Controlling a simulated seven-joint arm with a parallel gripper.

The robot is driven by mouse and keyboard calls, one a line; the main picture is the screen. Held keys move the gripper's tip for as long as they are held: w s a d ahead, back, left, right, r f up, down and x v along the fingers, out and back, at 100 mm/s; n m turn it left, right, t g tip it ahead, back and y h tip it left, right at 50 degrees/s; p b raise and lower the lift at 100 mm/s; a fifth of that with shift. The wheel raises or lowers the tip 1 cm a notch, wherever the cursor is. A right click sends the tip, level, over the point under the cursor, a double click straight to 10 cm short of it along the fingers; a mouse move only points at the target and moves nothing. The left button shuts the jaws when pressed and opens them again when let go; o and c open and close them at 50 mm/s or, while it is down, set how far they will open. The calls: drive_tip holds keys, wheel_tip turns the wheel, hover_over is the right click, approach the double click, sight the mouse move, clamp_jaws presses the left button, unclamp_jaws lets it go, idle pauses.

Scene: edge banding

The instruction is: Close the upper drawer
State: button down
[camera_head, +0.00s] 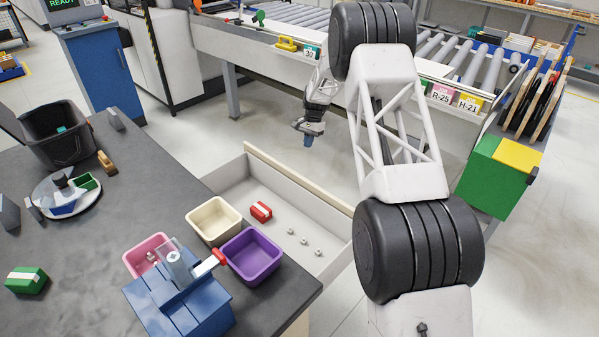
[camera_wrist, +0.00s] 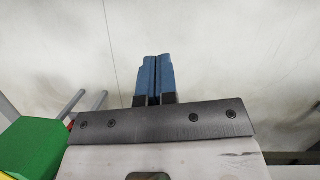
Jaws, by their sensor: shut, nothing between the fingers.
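The upper drawer (camera_head: 229,179) is pulled far out from under the dark workbench in the head view. It is white inside with a pale wooden front panel (camera_head: 297,194). A red box (camera_head: 261,212) with a white band and several small metal pieces (camera_head: 304,240) lie in it. My gripper (camera_head: 308,141) is beyond the front panel in the picture, near its middle, pointing down and apart from it as far as I can tell. In the wrist view its blue fingers (camera_wrist: 157,80) are together with nothing between them, over pale floor. The drawer is not visible in the wrist view.
The workbench (camera_head: 150,165) carries cream (camera_head: 213,220), pink (camera_head: 143,254) and purple (camera_head: 252,255) bins, a blue fixture (camera_head: 180,303) and a black bin (camera_head: 55,137). A roller conveyor (camera_head: 290,15) stands behind, a green box (camera_head: 490,175) at right. Floor between is clear.

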drive_tip(key=shift+f, duration=0.1)
idle(0.3)
drive_tip(key=s+a+f, duration=0.3)
drive_tip(key=s+f, duration=0.2)
drive_tip(key=f, duration=0.5)
drive_tip(key=shift+s+a+f, duration=0.15)
drive_tip(key=shift+s+a, duration=0.2)
drive_tip(key=shift+a, duration=0.05)
drive_tip(key=shift+s+a, duration=0.1)
idle(0.4)
drive_tip(key=s+a, duration=1.6)
drive_tip(key=shift+s, duration=0.1)
